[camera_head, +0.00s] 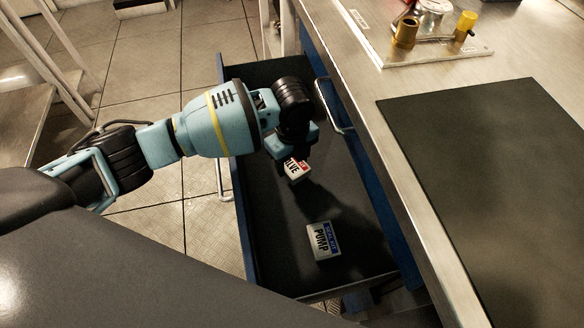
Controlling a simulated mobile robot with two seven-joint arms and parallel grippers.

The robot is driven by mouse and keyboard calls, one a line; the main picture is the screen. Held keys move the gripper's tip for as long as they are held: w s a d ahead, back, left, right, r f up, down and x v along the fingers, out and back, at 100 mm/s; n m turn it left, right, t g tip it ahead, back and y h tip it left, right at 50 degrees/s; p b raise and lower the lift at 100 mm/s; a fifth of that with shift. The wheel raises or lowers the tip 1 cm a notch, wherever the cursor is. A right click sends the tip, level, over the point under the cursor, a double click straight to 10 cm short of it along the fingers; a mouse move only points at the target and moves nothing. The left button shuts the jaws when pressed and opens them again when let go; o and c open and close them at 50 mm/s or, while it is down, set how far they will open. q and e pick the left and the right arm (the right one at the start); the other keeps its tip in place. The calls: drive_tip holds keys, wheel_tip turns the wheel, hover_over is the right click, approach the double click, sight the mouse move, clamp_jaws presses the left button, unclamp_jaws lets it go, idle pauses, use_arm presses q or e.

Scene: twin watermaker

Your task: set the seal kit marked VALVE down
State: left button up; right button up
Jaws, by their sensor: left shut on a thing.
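The seal kit marked VALVE (297,171) is a small white box with a red patch and dark lettering, partly covered by my gripper. My left gripper (291,156) points down into the open drawer and is shut on this box. I cannot tell whether the box touches the drawer floor. A second white box marked PUMP (322,241), with a blue patch, lies on the drawer floor nearer the front of the picture. The open drawer (247,225) has blue walls and a dark floor. My right gripper is not in view.
The steel workbench (400,165) stands right of the drawer, with a dark mat (490,170) on it. A plate with brass and yellow fittings (406,32) sits at its back. Bare drawer floor (277,255) shows left of the PUMP box.

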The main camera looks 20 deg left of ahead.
sight(292, 163)
use_arm(q)
drive_tip(key=shift+f+b, duration=0.4)
drive_tip(key=shift+f, duration=1.5)
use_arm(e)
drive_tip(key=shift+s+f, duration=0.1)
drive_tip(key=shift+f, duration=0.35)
use_arm(q)
drive_tip(key=shift+f, duration=0.15)
drive_tip(key=o, duration=1)
wheel_tip(292, 163, up, 7)
drive_tip(key=shift+r+p, duration=0.1)
drive_tip(key=shift+p, duration=0.75)
drive_tip(key=shift+r, duration=0.35)
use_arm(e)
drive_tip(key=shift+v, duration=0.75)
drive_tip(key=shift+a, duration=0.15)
